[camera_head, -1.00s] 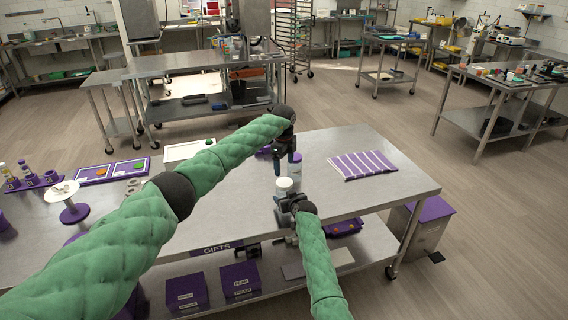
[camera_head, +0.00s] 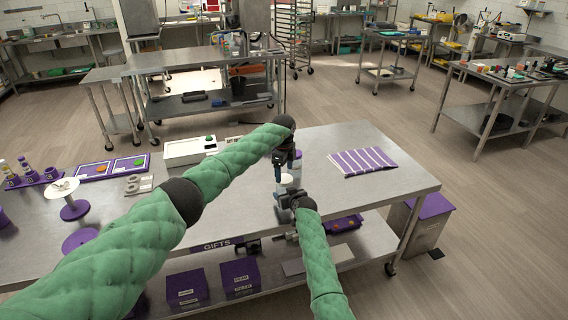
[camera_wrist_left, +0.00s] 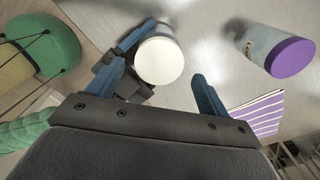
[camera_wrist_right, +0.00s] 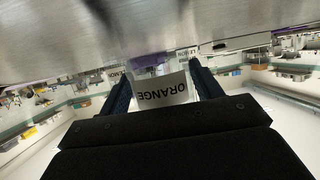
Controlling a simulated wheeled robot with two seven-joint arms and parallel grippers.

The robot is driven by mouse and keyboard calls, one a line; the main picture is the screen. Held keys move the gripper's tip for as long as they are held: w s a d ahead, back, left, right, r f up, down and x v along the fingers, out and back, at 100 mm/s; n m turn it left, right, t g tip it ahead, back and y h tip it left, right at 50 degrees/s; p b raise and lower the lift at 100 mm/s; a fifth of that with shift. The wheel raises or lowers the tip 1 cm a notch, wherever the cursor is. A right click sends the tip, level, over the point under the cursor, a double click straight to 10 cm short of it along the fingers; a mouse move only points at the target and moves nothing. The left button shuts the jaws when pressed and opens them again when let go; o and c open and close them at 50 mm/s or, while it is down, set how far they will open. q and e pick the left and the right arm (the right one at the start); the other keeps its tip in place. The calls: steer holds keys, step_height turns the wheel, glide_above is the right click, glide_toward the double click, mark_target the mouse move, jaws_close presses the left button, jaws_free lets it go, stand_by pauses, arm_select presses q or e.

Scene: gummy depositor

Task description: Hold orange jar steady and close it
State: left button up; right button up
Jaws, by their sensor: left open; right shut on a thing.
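The orange jar (camera_wrist_right: 162,90), with a white label reading ORANGE, stands between the fingers of my right gripper (camera_wrist_right: 160,82), which is shut on it. In the left wrist view the jar's round, plain white top (camera_wrist_left: 159,61) faces the camera; I cannot tell whether it is a seated lid. My left gripper (camera_wrist_left: 158,70) is open above the jar, its fingers to either side of the white top in that view, not closed on it. In the head view the left gripper (camera_head: 281,168) hangs just over the right gripper (camera_head: 292,198) and partly hides the jar (camera_head: 285,181).
A jar with a purple lid (camera_wrist_left: 292,58) stands a short way off on the steel table (camera_head: 365,205). A striped purple cloth (camera_head: 362,162) lies to the right. A white box (camera_head: 190,150), trays (camera_head: 112,166) and a white-topped stand (camera_head: 62,187) are to the left. The table's front edge is close.

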mark_target(284, 178)
arm_select(q)
steer(key=shift+f, duration=1.45)
steer(key=shift+c, duration=0.5)
